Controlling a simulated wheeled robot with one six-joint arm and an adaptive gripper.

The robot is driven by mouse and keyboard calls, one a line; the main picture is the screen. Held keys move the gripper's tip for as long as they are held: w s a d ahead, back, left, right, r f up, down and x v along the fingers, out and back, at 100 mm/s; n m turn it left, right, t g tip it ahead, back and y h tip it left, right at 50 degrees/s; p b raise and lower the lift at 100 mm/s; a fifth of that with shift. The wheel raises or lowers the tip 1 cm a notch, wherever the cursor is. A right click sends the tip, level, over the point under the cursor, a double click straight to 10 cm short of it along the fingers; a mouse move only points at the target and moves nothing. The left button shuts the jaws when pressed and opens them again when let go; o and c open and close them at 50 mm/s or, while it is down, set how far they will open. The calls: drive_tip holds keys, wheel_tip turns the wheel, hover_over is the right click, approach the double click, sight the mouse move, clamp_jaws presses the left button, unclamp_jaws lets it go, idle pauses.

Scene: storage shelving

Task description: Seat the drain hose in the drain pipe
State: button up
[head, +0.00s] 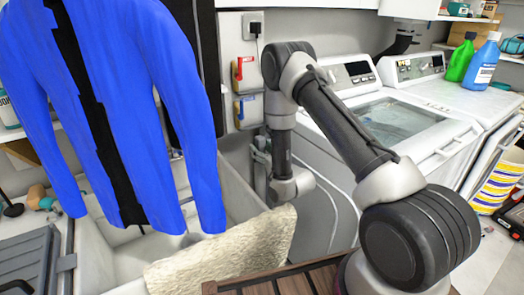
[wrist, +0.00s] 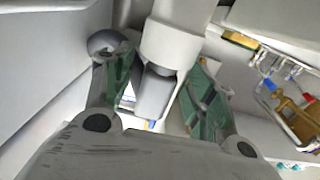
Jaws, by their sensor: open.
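In the wrist view my gripper (wrist: 160,68) is open, with one green-padded finger on each side of pale pipework. A wide off-white cylinder (wrist: 180,35), which looks like the drain pipe, comes down from the top between the fingertips. A narrower grey piece (wrist: 154,97) shows below its rim, between the fingers; I cannot tell whether it is the drain hose, or whether it is seated. Contact with the fingers is unclear. In the head view my wrist is low beside the washer, and I cannot make out the fingers or the hose clearly.
A washer (head: 395,118) stands right of my arm. Wall boxes with red and blue parts (head: 247,105) are behind. A blue jacket (head: 130,100) hangs at left over a sink, with a beige towel (head: 225,255) in front. Brass fittings (wrist: 300,120) are right in the wrist view.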

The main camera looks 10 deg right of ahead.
drive_tip(key=v, duration=0.7)
drive_tip(key=shift+s, duration=0.25)
drive_tip(key=shift+f, duration=0.1)
